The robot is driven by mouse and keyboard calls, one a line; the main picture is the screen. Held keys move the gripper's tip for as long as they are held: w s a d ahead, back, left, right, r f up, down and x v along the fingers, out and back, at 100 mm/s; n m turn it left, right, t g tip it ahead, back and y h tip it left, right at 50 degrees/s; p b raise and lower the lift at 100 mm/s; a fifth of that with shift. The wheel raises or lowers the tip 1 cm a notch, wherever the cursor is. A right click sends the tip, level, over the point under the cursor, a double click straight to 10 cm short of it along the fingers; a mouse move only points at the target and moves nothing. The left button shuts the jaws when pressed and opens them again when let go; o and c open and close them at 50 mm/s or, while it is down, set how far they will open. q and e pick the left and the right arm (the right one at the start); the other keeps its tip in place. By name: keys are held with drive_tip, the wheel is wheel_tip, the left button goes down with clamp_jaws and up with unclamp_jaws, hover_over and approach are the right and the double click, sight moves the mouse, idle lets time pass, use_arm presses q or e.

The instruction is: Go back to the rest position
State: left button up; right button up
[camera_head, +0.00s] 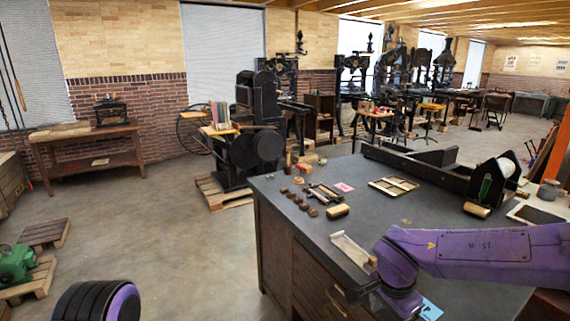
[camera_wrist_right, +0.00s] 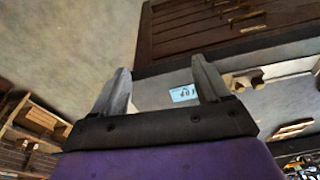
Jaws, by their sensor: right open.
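My right arm (camera_head: 470,252), purple, reaches in from the right over the front of the dark worktop (camera_head: 285,192) in the head view. Its gripper cannot be made out clearly there. In the right wrist view my right gripper (camera_wrist_right: 160,65) has its two grey fingers wide apart with nothing held. A light blue card (camera_wrist_right: 183,93) shows beyond them, by the right finger. The card is also in the head view (camera_head: 430,310), at the bottom edge beside my right wrist. My left gripper is not in view.
The worktop holds a pale tray (camera_head: 352,248), a wooden-handled block (camera_head: 338,211), a pink card (camera_head: 344,187), a framed tray (camera_head: 394,184) and a long black press bed (camera_head: 415,164). A black press (camera_head: 255,125) stands behind. The floor (camera_head: 160,225) at left is mostly clear.

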drive_tip(key=w+d+f+m+t+h, duration=0.2)
drive_tip(key=d+f+m+t+h, duration=0.1)
drive_tip(key=d+f+h, duration=0.15)
drive_tip(key=s+d+f+n+t+b, duration=0.1)
drive_tip(key=s+f+b, duration=0.1)
drive_tip(key=f, duration=0.5)
drive_tip(key=s+d+f+n+t+b, duration=0.1)
drive_tip(key=s+f+b, duration=0.15)
drive_tip(key=f, duration=0.45)
use_arm(q)
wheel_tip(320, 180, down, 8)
drive_tip(key=b, duration=0.3)
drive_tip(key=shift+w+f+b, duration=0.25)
drive_tip(key=shift+b, duration=0.15)
use_arm(e)
drive_tip(key=s+f+n+g+y, duration=0.1)
drive_tip(key=s+f+n, duration=0.2)
drive_tip(key=s+f, duration=0.6)
drive_tip(key=s+d+f+n+g+y, duration=0.1)
drive_tip(key=s+f+n, duration=0.3)
drive_tip(key=s+f, duration=0.5)
drive_tip(key=s, duration=0.5)
drive_tip(key=shift+s+d+f+g, duration=0.2)
drive_tip(key=shift+s+d+g, duration=0.1)
drive_tip(key=shift+g, duration=0.1)
drive_tip(key=shift+y, duration=0.25)
